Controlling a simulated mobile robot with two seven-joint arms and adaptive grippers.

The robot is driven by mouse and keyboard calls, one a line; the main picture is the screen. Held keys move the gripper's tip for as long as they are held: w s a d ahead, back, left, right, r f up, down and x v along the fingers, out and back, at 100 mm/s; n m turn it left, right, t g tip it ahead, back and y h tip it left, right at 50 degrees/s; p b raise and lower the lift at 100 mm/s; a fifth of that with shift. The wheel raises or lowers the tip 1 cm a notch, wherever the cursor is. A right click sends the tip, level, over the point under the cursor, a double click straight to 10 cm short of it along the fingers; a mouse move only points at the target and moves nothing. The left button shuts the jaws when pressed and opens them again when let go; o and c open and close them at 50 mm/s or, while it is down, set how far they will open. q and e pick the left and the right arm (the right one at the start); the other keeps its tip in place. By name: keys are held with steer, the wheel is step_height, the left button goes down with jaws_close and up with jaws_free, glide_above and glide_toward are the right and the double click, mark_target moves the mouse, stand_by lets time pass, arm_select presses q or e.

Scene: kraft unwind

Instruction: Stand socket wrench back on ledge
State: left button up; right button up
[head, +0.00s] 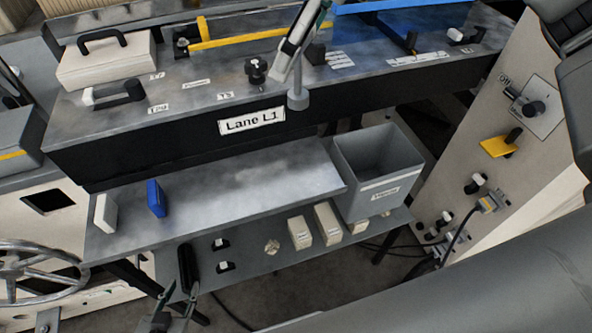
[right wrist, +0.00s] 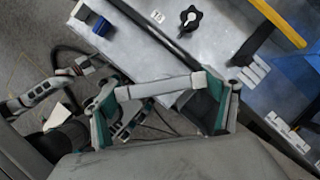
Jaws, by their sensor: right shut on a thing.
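My right gripper (right wrist: 158,105) is shut on a long grey tool, seemingly the socket wrench (right wrist: 160,89), which spans between its green-padded fingers in the right wrist view. In the head view the wrench's grey round end (head: 298,99) hangs down in front of the black bench face, right of the Lane L1 sign. The rest of it merges with the gripper above. A grey ledge (head: 245,178) runs below the bench front; the wrench's end is above it in the picture. My left gripper (head: 177,297) is at the bottom, its dark fingers apart and empty.
A white block (head: 105,213) and a blue block (head: 156,198) stand at the ledge's left. A grey bin (head: 345,195) stands at its right. The lower shelf (head: 250,250) holds small boxes and a dark upright item (head: 187,268). The ledge's middle is clear.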

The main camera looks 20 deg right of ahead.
steer(key=shift+a+r+m, duration=0.1)
steer(key=shift+r+m, duration=0.15)
steer(key=shift+m, duration=0.15)
steer(key=shift+f, duration=0.1)
step_height(320, 180, down, 20)
steer(key=shift+r+p, duration=0.2)
steer(key=shift+p, duration=0.2)
steer(key=o, duration=1)
steer(key=shift+s+f, duration=0.1)
steer(key=shift+o, duration=0.2)
